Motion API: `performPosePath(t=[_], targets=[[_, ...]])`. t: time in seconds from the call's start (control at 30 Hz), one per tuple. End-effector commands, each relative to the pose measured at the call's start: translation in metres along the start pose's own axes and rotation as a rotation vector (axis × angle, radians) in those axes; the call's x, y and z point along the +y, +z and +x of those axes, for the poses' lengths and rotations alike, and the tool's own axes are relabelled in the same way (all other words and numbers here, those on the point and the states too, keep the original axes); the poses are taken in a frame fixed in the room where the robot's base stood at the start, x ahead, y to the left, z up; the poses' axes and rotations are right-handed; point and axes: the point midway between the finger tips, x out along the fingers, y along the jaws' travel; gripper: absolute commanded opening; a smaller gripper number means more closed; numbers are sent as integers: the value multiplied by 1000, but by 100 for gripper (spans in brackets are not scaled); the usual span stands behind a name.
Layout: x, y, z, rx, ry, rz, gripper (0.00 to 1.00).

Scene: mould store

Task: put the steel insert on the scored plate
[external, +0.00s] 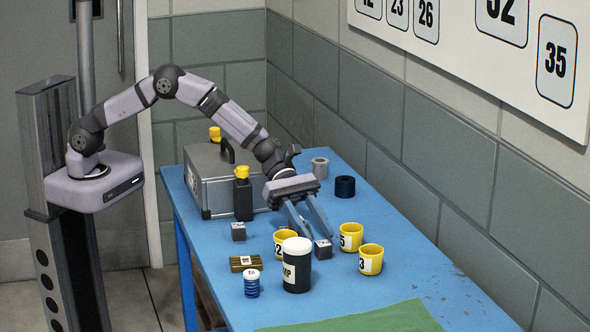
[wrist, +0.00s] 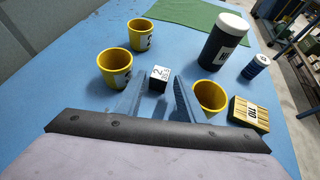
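A small grey steel cube with a printed label (external: 323,249) stands on the blue table, by my gripper's fingertips; it also shows in the wrist view (wrist: 159,78). A second small grey cube (external: 238,231) stands to the left in the external view. I cannot tell from the labels which is the steel insert. A grooved brass-coloured block with a label (external: 246,263), which looks like the scored plate, lies at the front left; the wrist view has it at right (wrist: 249,113). My gripper (external: 315,237) is open, pointing down, its fingers apart around or just short of the cube.
Yellow numbered cups (external: 285,241), (external: 350,237), (external: 370,259) stand close around my gripper. A dark white-lidded jar (external: 297,270) and a blue ribbed bottle (external: 251,284) are in front. A grey case (external: 222,179) and black yellow-topped bottle (external: 243,197) stand behind left. A green cloth (external: 360,319) lies at the front.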

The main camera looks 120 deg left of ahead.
Motion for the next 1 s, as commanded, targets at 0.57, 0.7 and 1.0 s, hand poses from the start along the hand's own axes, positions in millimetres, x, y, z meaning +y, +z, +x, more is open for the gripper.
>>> performPosePath(t=[0.57,0.7,1.0], targets=[[-1,1,48,1,-1,0,36],[-1,1,48,1,0,0,36],[-1,1,48,1,0,0,0]])
